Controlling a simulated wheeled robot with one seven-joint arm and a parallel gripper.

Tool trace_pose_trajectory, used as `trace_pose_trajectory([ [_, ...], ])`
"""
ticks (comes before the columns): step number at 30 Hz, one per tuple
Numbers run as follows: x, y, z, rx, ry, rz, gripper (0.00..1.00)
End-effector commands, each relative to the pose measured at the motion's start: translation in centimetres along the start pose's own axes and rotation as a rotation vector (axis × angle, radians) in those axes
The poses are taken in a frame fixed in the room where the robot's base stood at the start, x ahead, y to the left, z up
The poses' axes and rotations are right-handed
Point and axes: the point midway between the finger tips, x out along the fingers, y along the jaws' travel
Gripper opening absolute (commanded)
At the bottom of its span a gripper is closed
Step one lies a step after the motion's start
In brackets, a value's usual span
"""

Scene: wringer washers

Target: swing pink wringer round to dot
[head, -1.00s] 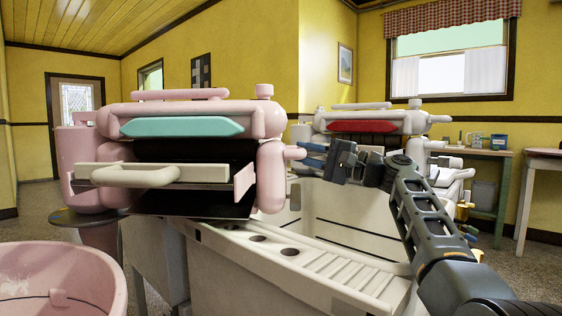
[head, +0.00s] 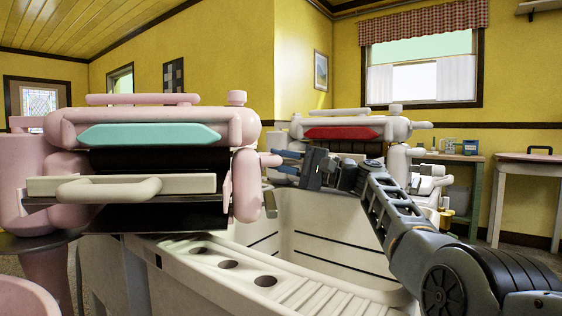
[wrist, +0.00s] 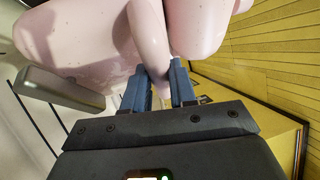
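The pink wringer (head: 160,115) stands at the left in the head view, with a teal front panel (head: 150,134) and a pale looped bar (head: 108,188) below. A rounded pink peg (head: 267,160) sticks out at its right end. My gripper (head: 285,163) is at this peg. In the wrist view, the blue fingers (wrist: 160,85) lie on either side of the pink peg (wrist: 150,40), which fills the gap between them and appears pinched. The peg's tip reaches close to my palm. I cannot make out the dot.
A white tub (head: 320,230) lies below my arm, with a ribbed, holed board (head: 262,268) in front. A second wringer with a red panel (head: 342,133) stands behind. A green table (head: 452,158) is at the right. A pink tub (head: 25,298) is at the lower left.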

Motion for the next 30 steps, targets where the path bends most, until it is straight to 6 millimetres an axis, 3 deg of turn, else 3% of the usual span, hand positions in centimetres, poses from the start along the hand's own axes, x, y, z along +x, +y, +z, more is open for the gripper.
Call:
trace_pose_trajectory([
  [8, -0.1, 0.3, -0.1, 0.003, 0.002, 0.002, 0.51],
  [17, -0.6, 0.0, -0.1, 0.002, 0.003, 0.000, 0.51],
  [30, -6.8, 0.0, -0.1, 0.002, 0.004, 0.000, 0.51],
])
